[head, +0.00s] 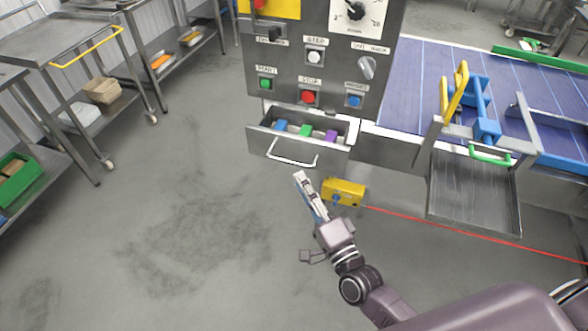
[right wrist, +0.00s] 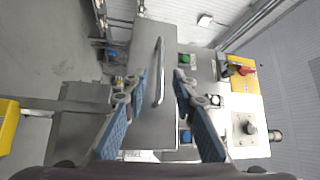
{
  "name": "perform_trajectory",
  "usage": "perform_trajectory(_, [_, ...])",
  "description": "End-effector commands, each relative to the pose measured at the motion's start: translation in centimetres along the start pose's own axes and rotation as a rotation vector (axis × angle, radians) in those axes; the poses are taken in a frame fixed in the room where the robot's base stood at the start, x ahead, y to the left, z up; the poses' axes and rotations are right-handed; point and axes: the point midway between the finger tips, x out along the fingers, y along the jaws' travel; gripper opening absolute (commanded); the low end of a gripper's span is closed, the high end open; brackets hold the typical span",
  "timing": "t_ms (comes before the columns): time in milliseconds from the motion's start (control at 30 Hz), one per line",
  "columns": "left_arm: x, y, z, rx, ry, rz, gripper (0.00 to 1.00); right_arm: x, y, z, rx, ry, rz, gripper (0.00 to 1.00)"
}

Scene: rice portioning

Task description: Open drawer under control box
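The drawer (head: 262,143) under the control box (head: 290,85) stands pulled out, with blue, green and purple items visible inside. Its silver bar handle (head: 292,163) is on the front panel. My right gripper (head: 300,178) is just below and in front of the handle in the head view. In the right wrist view, my right gripper (right wrist: 158,88) has its two blue-padded fingers spread apart, with the handle (right wrist: 158,70) showing between them and nothing gripped. I cannot tell the exact gap to the handle. My left gripper is not in view.
A yellow box (head: 343,192) is near the floor behind my right gripper, with a red cable running right. A conveyor (head: 420,85) and a metal chute (head: 470,190) stand to the right. Steel carts (head: 60,45) stand at the left. The floor between is clear.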

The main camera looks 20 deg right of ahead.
Motion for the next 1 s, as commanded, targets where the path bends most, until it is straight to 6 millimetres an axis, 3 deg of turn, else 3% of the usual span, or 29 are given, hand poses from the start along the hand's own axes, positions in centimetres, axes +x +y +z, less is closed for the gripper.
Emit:
perform_trajectory(100, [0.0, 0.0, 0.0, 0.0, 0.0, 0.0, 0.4, -2.2, 0.1, 0.0, 0.0, -0.002, 0.003, 0.25])
perform_trajectory(300, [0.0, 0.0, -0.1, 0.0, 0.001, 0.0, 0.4, -3.9, 0.0, 0.0, 0.0, 0.0, 0.0, 0.25])
perform_trajectory(867, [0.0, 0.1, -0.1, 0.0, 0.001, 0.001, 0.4, -4.1, 0.0, 0.0, 0.0, 0.0, 0.0, 0.25])
perform_trajectory(1000, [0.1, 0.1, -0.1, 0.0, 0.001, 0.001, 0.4, -4.4, 2.1, 0.3, -0.046, -0.011, 0.041, 0.25])
